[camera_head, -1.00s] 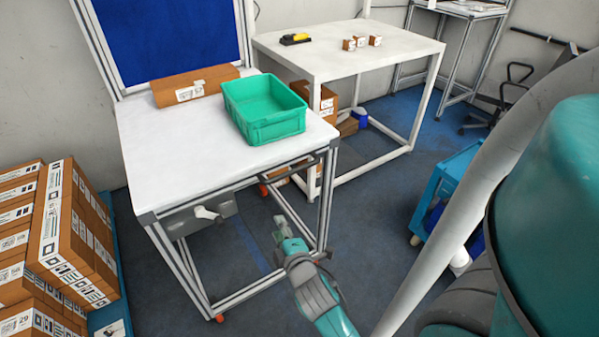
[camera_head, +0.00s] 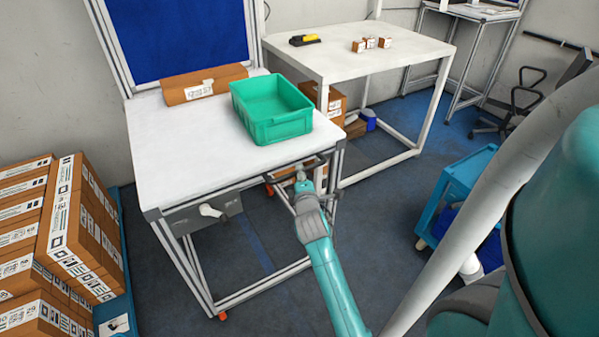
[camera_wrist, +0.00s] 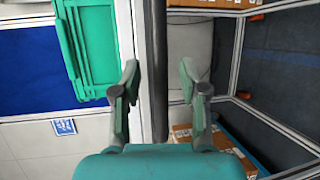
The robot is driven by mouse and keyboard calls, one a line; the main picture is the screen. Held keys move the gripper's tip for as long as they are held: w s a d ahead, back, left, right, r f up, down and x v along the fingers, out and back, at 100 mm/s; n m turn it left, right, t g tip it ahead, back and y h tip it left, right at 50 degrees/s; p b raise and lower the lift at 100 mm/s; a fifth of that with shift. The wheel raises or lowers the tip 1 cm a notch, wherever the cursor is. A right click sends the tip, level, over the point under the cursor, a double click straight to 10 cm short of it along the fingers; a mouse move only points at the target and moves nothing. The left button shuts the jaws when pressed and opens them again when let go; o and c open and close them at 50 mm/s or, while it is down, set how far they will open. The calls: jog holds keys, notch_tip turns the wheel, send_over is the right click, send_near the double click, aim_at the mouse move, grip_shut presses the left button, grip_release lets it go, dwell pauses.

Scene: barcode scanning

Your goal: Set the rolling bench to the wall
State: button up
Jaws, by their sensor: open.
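The rolling bench (camera_head: 175,145) has a white top, a metal frame and orange-red casters. A blue board (camera_head: 180,35) rises at its back, near the grey wall (camera_head: 55,75). My gripper (camera_head: 303,178) is at the bench's front edge, toward its right corner. In the wrist view my gripper (camera_wrist: 159,78) is open, its fingers on either side of a dark bar (camera_wrist: 159,50) along the bench edge. I see no clear contact between fingers and bar.
A green bin (camera_head: 280,128) and a brown carton (camera_head: 190,90) sit on the bench top. Stacked boxes (camera_head: 65,225) stand close on the left. A white table (camera_head: 345,65) stands to the right, and a blue cart (camera_head: 450,200) further right. Floor in front is clear.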

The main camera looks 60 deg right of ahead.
jog(key=shift+x, duration=1.4)
grip_shut()
